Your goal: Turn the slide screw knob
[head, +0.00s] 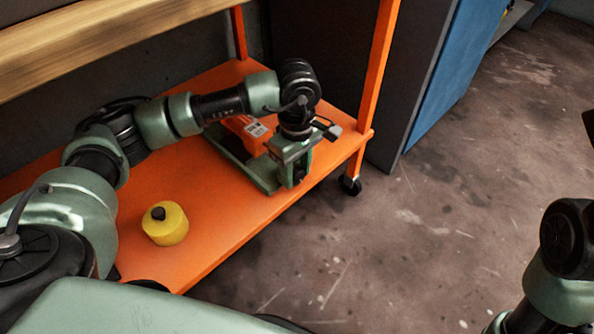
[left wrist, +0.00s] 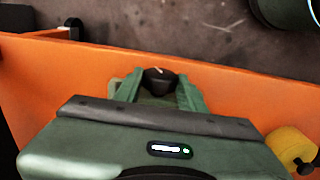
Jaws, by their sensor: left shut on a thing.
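The ring inverter, a device with a green base (head: 238,164) and an orange body (head: 248,128), stands on the orange shelf of a cart. My left gripper (head: 297,178) is at the device's front right end, reaching down over it. In the left wrist view the black slide screw knob (left wrist: 160,80) shows between the two green fingers of my left gripper (left wrist: 159,92), which is shut on it. The gripper's housing hides the rest of the device in that view. In the head view the knob is too small to make out. My right gripper is out of view.
A yellow cylinder (head: 165,224) with a black knob on top stands on the orange shelf (head: 215,240), left of the device. An orange post (head: 378,75) rises behind the device on the right. A wooden top (head: 90,45) overhangs the back. Floor on the right is clear.

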